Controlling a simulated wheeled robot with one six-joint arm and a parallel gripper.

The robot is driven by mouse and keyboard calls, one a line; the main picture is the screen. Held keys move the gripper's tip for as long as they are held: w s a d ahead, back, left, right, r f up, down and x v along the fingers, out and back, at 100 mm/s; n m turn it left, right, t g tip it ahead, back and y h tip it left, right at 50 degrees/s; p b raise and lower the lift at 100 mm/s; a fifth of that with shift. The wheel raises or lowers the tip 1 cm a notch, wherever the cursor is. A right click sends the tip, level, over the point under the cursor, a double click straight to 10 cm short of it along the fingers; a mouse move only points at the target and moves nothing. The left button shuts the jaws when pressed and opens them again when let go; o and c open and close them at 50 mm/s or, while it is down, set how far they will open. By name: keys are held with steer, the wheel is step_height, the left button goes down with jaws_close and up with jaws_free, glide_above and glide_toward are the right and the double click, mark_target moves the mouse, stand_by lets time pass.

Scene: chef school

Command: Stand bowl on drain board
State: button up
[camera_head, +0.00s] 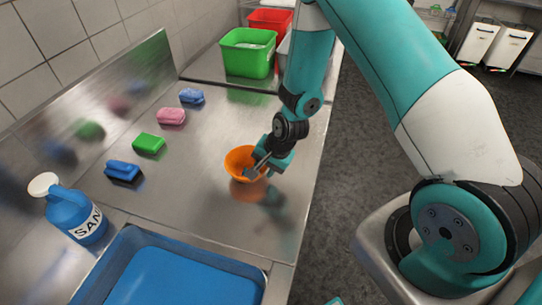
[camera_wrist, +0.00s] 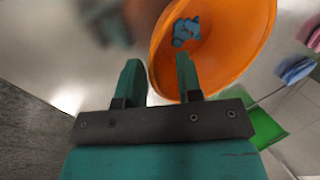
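The orange bowl (camera_head: 240,157) is at the middle of the steel drain board (camera_head: 200,205), with its opening upward and its reflection just below it. I cannot tell for sure whether it touches the steel. My gripper (camera_head: 256,171) is at the bowl's near right rim. In the wrist view the bowl (camera_wrist: 235,55) fills the upper right. My gripper's fingers (camera_wrist: 160,78) are apart, one over the bowl's inside and one outside its rim, with a gap between them. A small teal shape shows inside the bowl; I cannot tell what it is.
Blue (camera_head: 123,170), green (camera_head: 149,143), pink (camera_head: 171,116) and far blue (camera_head: 192,96) sponges line the left side. A blue sanitizer jug (camera_head: 72,212) and a blue-lined sink (camera_head: 175,280) are nearer. Green (camera_head: 247,52) and red (camera_head: 269,20) tubs stand behind.

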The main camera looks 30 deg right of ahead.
steer(key=s+a+r+n+b, duration=0.1)
steer(key=s+r+n+b, duration=0.3)
steer(key=r, duration=1.2)
steer(key=s+a+r+n+g, duration=0.1)
steer(key=s+a+r+n, duration=0.1)
steer(key=s+r+n, duration=0.2)
steer(key=s+a+r+n+g+y+p, duration=0.1)
steer(key=s+a+r+n, duration=0.2)
steer(key=s+r+n, duration=0.2)
steer(key=s+a+r+n+g+p, duration=0.1)
steer(key=s+r+n, duration=0.3)
steer(key=s, duration=0.5)
steer(key=shift+s+a+r, duration=0.2)
steer(key=shift+a+r, duration=0.35)
steer(key=shift+a, duration=0.1)
step_height(320, 180, down, 3)
steer(key=b, duration=0.3)
steer(key=shift+f, duration=0.1)
